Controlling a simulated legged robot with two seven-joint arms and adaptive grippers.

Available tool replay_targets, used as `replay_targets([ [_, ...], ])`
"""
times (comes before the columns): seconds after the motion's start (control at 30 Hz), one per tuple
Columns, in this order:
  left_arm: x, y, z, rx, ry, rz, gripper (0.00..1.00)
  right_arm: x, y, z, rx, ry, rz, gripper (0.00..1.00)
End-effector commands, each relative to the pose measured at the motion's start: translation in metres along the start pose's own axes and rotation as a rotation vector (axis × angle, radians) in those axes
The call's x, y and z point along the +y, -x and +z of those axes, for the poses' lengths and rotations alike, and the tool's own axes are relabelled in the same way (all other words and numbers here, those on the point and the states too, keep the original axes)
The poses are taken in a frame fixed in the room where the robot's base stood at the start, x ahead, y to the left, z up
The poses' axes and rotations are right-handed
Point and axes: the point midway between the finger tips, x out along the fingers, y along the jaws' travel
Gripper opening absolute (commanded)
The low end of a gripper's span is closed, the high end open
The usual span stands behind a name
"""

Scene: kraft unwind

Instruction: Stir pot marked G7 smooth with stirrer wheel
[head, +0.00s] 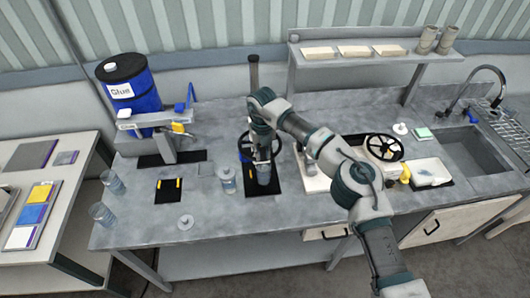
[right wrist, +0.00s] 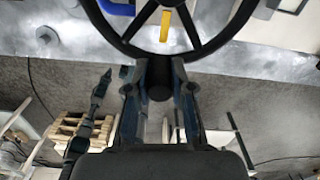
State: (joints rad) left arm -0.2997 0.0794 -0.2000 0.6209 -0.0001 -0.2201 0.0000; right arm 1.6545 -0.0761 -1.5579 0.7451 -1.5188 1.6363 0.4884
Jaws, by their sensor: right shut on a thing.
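The dark stirrer wheel (head: 243,146) is on a stand with a tall dark post (head: 254,72), at the middle of the bench. My right gripper (head: 263,153) is at this wheel and hides part of it. In the right wrist view its fingers (right wrist: 160,92) are shut on a dark part at the wheel's lower rim (right wrist: 122,43). A clear pot (head: 264,176) stands below the gripper on a black mat. Another clear pot (head: 228,182) stands just left of it. I cannot read a G7 mark on either. My left gripper is not in view.
A blue glue drum (head: 142,98) and a clamp-like stand (head: 160,130) are at the back left. A second spoked wheel (head: 383,148) and a sink (head: 475,150) are at right. The front middle of the bench is mostly clear.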

Motion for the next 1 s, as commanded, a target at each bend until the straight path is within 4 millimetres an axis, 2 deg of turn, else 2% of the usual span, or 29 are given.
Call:
replay_targets([
  [0.47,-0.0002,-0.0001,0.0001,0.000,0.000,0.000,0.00,0.0005,0.0021,0.0027,-0.012,-0.017,0.001,0.00],
  [0.5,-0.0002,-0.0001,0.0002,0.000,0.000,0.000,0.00,0.0005,0.0021,0.0028,-0.012,-0.017,0.002,0.27],
  [0.6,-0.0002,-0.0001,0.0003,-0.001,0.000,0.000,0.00,0.0005,0.0019,0.0023,-0.010,-0.016,0.002,0.48],
  [0.87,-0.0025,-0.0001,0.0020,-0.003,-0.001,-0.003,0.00,0.0009,0.0021,0.0003,-0.007,-0.016,0.000,0.48],
  [1.0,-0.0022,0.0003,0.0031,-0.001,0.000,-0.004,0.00,0.0003,0.0107,0.0005,-0.008,-0.016,0.000,0.48],
])
